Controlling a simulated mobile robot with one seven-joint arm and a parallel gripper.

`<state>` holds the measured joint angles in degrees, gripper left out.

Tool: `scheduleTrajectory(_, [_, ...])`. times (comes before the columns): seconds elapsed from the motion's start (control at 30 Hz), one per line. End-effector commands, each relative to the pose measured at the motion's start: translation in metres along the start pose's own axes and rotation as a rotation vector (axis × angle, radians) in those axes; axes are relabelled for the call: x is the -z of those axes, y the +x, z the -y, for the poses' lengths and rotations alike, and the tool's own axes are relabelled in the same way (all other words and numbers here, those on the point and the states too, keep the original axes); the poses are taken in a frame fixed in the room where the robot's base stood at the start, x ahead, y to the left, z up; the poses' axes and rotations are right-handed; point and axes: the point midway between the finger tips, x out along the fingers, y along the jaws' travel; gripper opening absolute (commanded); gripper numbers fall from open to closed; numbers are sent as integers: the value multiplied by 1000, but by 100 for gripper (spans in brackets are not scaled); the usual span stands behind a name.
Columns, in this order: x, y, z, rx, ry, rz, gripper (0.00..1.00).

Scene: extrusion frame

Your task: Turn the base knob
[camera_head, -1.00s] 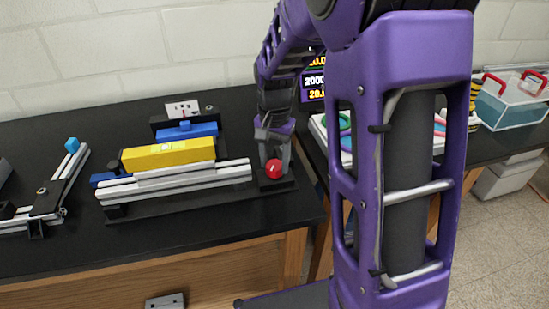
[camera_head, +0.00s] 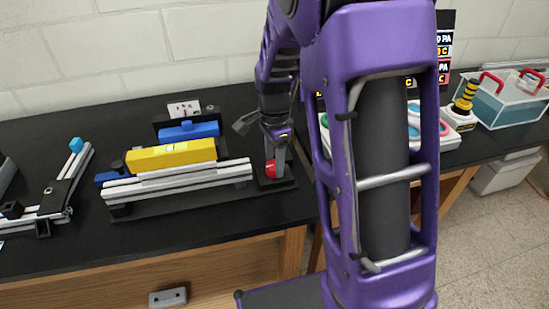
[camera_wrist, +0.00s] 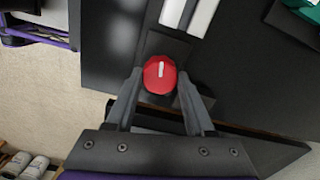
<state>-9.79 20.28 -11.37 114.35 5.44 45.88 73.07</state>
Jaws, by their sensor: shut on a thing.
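The red base knob (camera_head: 270,169) sits on a small black base (camera_head: 277,183) at the right end of the white extrusion frame (camera_head: 178,184). In the wrist view the knob (camera_wrist: 159,75) shows a white mark on its top, pointing roughly along the picture's vertical. My gripper (camera_head: 274,162) points down over the knob. In the wrist view its two fingers (camera_wrist: 158,98) stand on either side of the knob and are shut on it. In the head view the near finger hides part of the knob.
A yellow block (camera_head: 171,156) and a blue block (camera_head: 188,131) stand by the frame. Another rail assembly (camera_head: 58,190) lies at the left. A clear bin with red handles (camera_head: 515,100) stands at the far right. The table's front edge is close to the knob.

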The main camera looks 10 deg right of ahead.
Motion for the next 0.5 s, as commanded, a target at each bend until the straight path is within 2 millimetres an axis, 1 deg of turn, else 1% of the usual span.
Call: scheduleTrajectory(0.5, [0,-1,1,2,30,0,0])
